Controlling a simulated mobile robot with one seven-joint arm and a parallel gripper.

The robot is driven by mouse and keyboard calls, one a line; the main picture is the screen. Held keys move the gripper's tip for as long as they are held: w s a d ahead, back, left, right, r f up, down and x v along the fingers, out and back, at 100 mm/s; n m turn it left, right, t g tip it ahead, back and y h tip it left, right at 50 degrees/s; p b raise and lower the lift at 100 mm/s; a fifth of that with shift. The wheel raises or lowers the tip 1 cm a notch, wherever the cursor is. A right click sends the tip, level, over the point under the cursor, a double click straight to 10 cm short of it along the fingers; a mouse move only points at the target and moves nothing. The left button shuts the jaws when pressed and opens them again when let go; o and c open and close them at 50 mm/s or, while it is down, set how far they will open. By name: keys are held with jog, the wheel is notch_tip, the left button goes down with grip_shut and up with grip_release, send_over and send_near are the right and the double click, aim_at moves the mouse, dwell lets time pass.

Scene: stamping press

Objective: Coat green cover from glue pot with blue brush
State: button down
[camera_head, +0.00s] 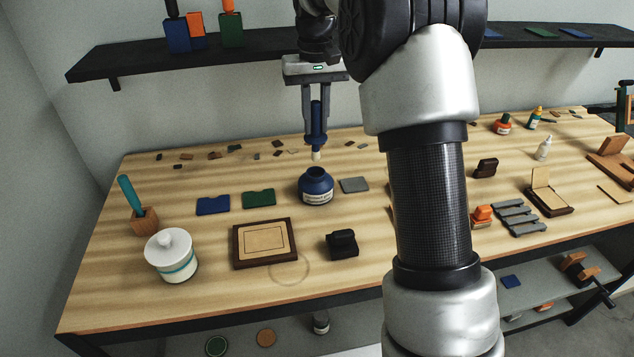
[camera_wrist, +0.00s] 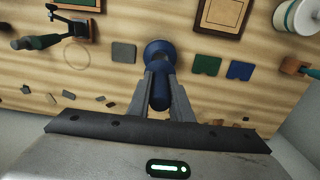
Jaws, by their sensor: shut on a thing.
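My gripper (camera_head: 316,143) is shut on the blue brush (camera_head: 316,116), which hangs upright with its pale tip down. The brush is above a round blue pot (camera_head: 315,190) with a white label, probably the glue pot. The tip looks just above the pot's mouth; contact is hard to judge. In the wrist view the brush handle (camera_wrist: 160,96) sits between the fingers, with the pot (camera_wrist: 158,52) beyond it. A flat green cover (camera_head: 259,198) lies on the table left of the pot, and also shows in the wrist view (camera_wrist: 206,65).
A blue cover (camera_head: 213,205) lies left of the green one, a grey plate (camera_head: 354,185) right of the pot. A framed wooden board (camera_head: 265,260), a lidded white jar (camera_head: 172,265) and a black stamp (camera_head: 342,244) stand nearer. A dark shelf (camera_head: 270,45) runs behind my gripper.

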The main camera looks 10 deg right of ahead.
aim_at(316, 152)
jog(key=shift+f, duration=0.1)
dwell(0.5)
jog(key=shift+f+b, duration=2.2)
jog(key=shift+f, duration=2.4)
jog(key=shift+w+r+p, duration=0.1)
jog(key=shift+w+p, duration=0.3)
jog(key=shift+p, duration=0.25)
jog(key=shift+w, duration=0.1)
jog(key=shift+s, duration=0.5)
jog(key=shift+w+p, duration=0.25)
jog(key=shift+p, duration=0.1)
